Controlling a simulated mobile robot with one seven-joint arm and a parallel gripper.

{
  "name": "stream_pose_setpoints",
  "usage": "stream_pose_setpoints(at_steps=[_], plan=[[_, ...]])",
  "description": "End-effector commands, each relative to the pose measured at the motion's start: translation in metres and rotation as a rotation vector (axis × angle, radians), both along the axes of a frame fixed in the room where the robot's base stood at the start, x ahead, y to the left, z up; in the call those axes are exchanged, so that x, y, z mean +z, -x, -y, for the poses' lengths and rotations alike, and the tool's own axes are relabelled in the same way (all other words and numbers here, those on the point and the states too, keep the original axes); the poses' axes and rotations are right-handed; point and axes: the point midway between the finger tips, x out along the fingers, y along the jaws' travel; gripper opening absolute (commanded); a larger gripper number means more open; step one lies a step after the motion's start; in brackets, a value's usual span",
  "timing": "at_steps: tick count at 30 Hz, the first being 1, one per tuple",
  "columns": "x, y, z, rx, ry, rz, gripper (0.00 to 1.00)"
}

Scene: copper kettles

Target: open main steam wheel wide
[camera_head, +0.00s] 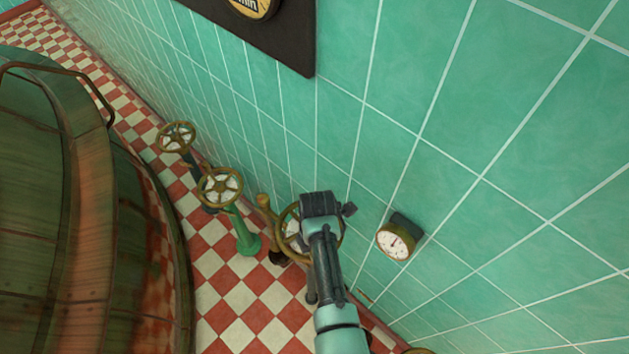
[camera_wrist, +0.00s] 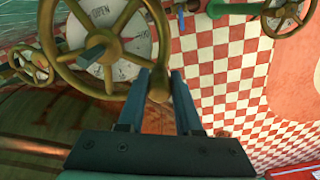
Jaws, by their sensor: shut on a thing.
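A brass handwheel (camera_wrist: 58,70) with spokes fills the upper left of the wrist view. Behind it is a pale dial plate (camera_wrist: 101,14) marked OPEN. A rounded brass knob (camera_wrist: 159,86) on the wheel's rim sits between the fingers of my gripper (camera_wrist: 160,78), which is shut on it. In the head view my gripper (camera_head: 320,205) is at this wheel (camera_head: 283,230), close to the tiled wall, and covers much of it. I cannot read a name on the wheel, and its pointer is not clear.
Two more handwheels (camera_head: 220,187) (camera_head: 176,137) stand along the wall to the left. A round white gauge (camera_head: 396,241) is on the wall at right. A large copper kettle (camera_head: 80,210) is at left. The checkered floor (camera_head: 225,265) lies between.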

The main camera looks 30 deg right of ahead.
Motion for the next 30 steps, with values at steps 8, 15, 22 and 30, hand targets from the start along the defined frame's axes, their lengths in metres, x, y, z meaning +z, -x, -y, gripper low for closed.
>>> stream_pose_setpoints(at_steps=[8, 15, 22, 30], plan=[[-0.002, 0.004, 0.001, -0.006, 0.002, -0.01, 0.5], [-0.001, 0.002, 0.001, -0.002, 0.001, -0.005, 0.63], [0.004, 0.0, 0.0, -0.001, 0.002, -0.002, 0.63], [0.042, 0.0, 0.001, -0.002, 0.003, 0.002, 0.63]])
